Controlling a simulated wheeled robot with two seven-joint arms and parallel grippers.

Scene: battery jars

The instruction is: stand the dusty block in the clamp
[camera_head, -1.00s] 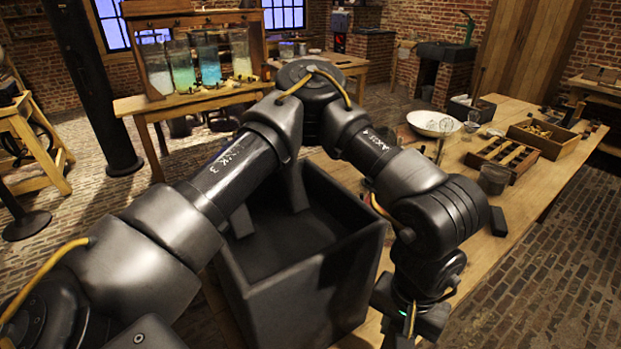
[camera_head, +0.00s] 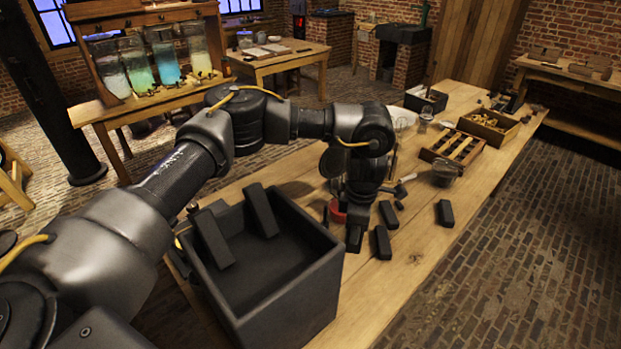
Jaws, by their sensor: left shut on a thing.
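My left gripper (camera_head: 356,228) points down over the wooden table, just right of a large black open box. It is shut on a dark block (camera_head: 354,241), which is hard to separate from the black fingers. Loose dark blocks lie on the table to its right: one (camera_head: 388,213) close by, one (camera_head: 382,242) nearer the front, one (camera_head: 445,212) farther right. I cannot tell which block is dusty. A red thing (camera_head: 337,211) shows partly behind the gripper; I cannot make out the clamp for sure. My right gripper is not in view.
The black box (camera_head: 290,290) stands front left, with two dark blocks (camera_head: 262,211) (camera_head: 212,238) leaning inside. Farther back are a glass jar (camera_head: 444,172), a slotted wooden tray (camera_head: 452,148) and a wooden box (camera_head: 488,127). The table's right front is clear.

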